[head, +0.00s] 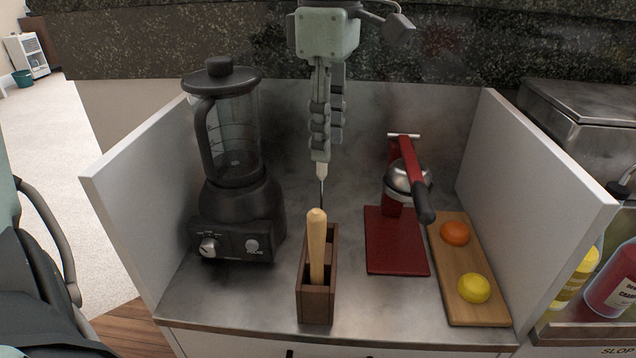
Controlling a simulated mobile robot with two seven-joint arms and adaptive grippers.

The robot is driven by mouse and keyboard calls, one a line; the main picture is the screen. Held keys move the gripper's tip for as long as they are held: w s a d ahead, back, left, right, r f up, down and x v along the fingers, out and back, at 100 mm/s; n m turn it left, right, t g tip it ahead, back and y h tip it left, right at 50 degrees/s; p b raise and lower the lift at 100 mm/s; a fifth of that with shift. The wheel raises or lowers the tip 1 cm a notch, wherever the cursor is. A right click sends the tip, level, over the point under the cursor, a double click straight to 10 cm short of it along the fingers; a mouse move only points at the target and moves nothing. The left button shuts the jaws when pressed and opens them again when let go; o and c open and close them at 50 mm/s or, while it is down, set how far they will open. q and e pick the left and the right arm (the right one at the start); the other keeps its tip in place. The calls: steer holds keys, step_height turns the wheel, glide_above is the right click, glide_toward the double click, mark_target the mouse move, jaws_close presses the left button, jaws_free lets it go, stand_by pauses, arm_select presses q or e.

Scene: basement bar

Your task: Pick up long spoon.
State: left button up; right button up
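My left gripper (329,150) hangs down from the top middle, fingers pointing down, one finger partly behind the other. A thin upright utensil with a pale upper part and a narrow dark shaft (322,172), seemingly the long spoon, shows just under the nearer fingertip. Its top is hidden by the finger and its lower end by the wooden holder and the muddler. I cannot tell whether the fingers grip it. The narrow dark wooden holder (317,306) stands on the counter, and a light wooden muddler (317,246) leans in its front part. My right gripper is not in view.
A black blender (236,214) stands left of the holder. A red citrus press (397,240) with a dark-tipped lever is at the right. A wooden board (463,268) holds an orange (455,233) and a lemon (474,288). Low panels flank and back the metal counter.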

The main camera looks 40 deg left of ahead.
mark_target(322, 176)
arm_select(q)
steer(key=f, duration=0.7)
steer(key=shift+s+a+f, duration=0.15)
steer(key=shift+a, duration=0.2)
steer(key=shift+c, duration=0.2)
jaws_close()
